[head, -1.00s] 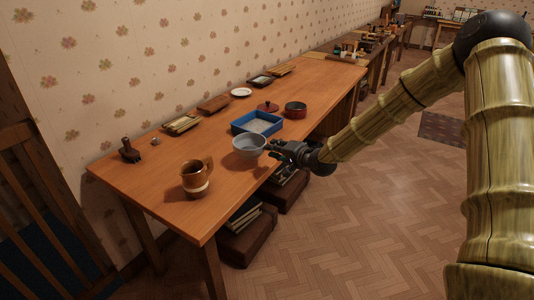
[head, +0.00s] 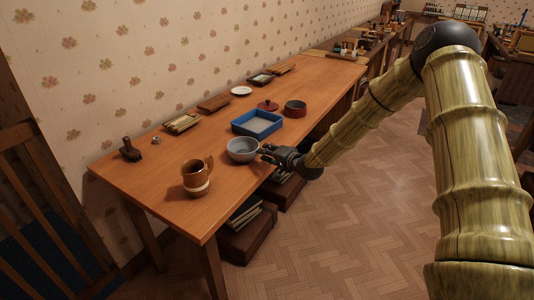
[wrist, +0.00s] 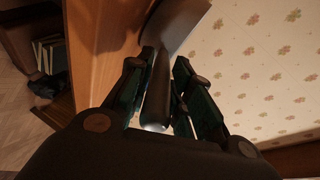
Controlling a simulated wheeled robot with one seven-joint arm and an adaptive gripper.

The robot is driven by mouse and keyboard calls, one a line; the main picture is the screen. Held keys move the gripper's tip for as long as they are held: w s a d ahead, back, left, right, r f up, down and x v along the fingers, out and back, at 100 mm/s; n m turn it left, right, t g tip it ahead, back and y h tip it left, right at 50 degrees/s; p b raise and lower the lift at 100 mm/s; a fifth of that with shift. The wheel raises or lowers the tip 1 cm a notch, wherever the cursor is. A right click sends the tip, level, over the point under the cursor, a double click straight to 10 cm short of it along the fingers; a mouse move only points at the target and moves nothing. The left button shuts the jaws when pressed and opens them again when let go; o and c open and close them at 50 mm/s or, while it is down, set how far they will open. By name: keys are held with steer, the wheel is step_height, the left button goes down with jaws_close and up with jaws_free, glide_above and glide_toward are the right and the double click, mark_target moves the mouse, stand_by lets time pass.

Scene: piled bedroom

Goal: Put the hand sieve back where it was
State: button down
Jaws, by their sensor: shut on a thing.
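The hand sieve, a grey round bowl (head: 242,150), is at the front edge of the wooden table (head: 215,215), between the brown mug and the blue tray. I cannot tell whether it touches the tabletop. My gripper (head: 268,152) is shut on its handle from the right, just off the table's edge. In the wrist view the sieve's handle (wrist: 158,98) lies between the two fingers of my gripper (wrist: 162,66), and its grey bowl (wrist: 176,24) shows beyond, cut off by the top edge.
The brown mug (head: 195,178) stands left of the sieve. The blue tray (head: 238,127) is just behind it.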

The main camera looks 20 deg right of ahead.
steer(key=shift+f, duration=0.15)
steer(key=c, duration=1.3)
jaws_free()
steer(key=b+v, duration=0.1)
steer(key=v, duration=1.1)
steer(key=s+a+f+n+g+h, duration=0.1)
steer(key=s+a+f+n+g, duration=0.3)
steer(key=s+f, duration=0.8)
steer(key=s+a+f+n+g+h, duration=0.1)
steer(key=s+a+f+g, duration=0.3)
steer(key=s+a+f, duration=0.65)
steer(key=s+f+n+g+h, duration=0.1)
steer(key=s+f, duration=0.3)
steer(key=s, duration=0.4)
steer(key=s+d+f+n+g, duration=0.1)
steer(key=s+f+n+g, duration=0.1)
steer(key=s, duration=0.7)
steer(key=s+f+n+g+h, duration=0.1)
steer(key=s+f+n+g, duration=0.1)
steer(key=s+f, duration=0.3)
steer(key=shift+s+d+f+g+h, duration=0.1)
steer(key=shift+s+f+g, duration=0.05)
steer(key=shift+s, duration=0.45)
steer(key=shift+s+d+f+g+h, duration=0.1)
steer(key=shift+s+d+g, duration=0.1)
steer(key=shift+s, duration=0.4)
steer(key=shift+s+d+f+g+h, duration=0.1)
steer(key=shift+s+f+g, duration=0.05)
steer(key=shift+s, duration=0.45)
